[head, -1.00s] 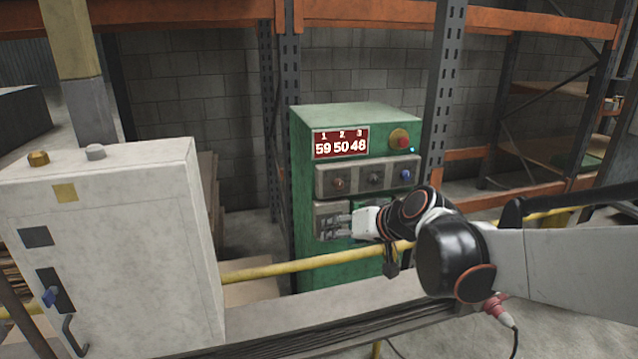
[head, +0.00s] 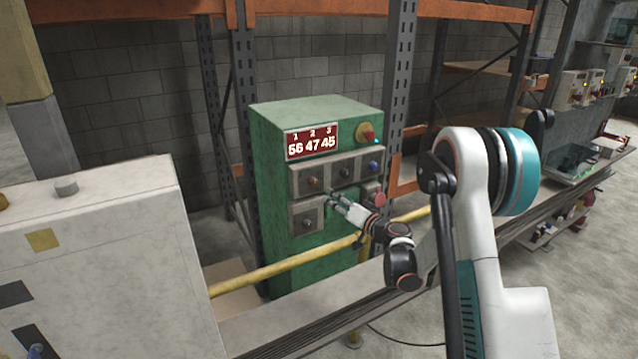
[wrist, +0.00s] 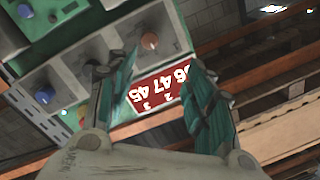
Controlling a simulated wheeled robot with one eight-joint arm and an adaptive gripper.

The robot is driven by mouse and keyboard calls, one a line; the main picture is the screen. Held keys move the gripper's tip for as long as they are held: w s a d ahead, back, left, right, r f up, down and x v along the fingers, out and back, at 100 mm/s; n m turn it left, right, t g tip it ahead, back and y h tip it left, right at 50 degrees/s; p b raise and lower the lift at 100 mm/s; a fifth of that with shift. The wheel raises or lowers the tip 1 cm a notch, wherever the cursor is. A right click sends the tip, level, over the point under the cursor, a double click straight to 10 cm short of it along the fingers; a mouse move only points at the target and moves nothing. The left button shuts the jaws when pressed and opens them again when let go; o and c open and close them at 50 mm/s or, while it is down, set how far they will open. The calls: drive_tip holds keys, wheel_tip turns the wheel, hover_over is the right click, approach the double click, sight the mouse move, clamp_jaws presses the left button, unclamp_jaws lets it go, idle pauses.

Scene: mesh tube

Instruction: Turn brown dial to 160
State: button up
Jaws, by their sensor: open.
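The brown dial (head: 313,182) is the leftmost of three dials on the upper grey panel of the green cabinet (head: 278,225). The display (head: 311,143) above reads 56, 47 and 45 under numbers 1, 2 and 3. My gripper (head: 335,202) is open and empty, just below and right of the brown dial in the head view. In the wrist view, the brown dial (wrist: 149,41) shows beyond and between the open fingertips (wrist: 160,62), apart from them. A dark dial (head: 345,173) and a blue dial (head: 374,165) sit to its right in the head view.
A red mushroom button (head: 366,132) stands beside the display. A lower grey panel (head: 307,216) has another dial. A yellow rail (head: 285,272) runs in front of the cabinet. A white box (head: 110,260) stands at the left; orange shelving (head: 300,9) is behind.

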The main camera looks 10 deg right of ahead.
sight(316, 184)
drive_tip(key=shift+t, duration=0.3)
drive_tip(key=x, duration=0.4)
drive_tip(key=d+f+b+x, duration=0.1)
drive_tip(key=x, duration=0.4)
drive_tip(key=b+x, duration=0.1)
drive_tip(key=x, duration=0.3)
drive_tip(key=shift+w+d+f, duration=0.1)
drive_tip(key=shift+w+f, duration=0.15)
drive_tip(key=shift+w, duration=0.4)
drive_tip(key=shift+c, duration=0.5)
drive_tip(key=c, duration=1)
